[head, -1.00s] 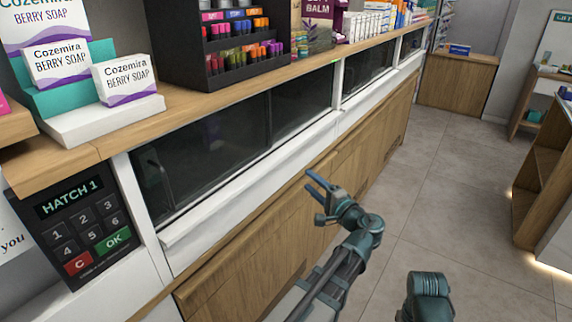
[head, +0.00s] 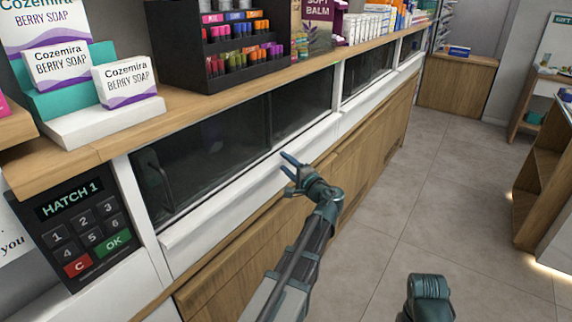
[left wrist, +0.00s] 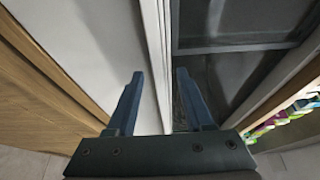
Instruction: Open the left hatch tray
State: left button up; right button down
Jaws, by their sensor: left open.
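The left hatch (head: 215,150) is a dark glass front set in a white frame below the wooden counter top. A dark upright handle (head: 163,182) shows at its left end. A white sill (head: 235,195) runs along its lower edge. I cannot tell which part is the tray. My left gripper (head: 287,163) is open and empty, in front of the sill near the hatch's right half. In the left wrist view the open fingers (left wrist: 159,75) point at the white frame and the dark glass (left wrist: 245,20).
A keypad (head: 85,228) marked HATCH 1 is left of the hatch. Soap boxes (head: 125,82) and a black display rack (head: 215,50) stand on the counter top. A second dark hatch (head: 367,68) lies farther right. The tiled floor (head: 400,220) at right is clear.

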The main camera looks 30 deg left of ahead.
pick_arm(q)
jog(key=shift+a, duration=0.1)
jog(key=shift+c, duration=0.2)
grip_shut()
dwell(1.3)
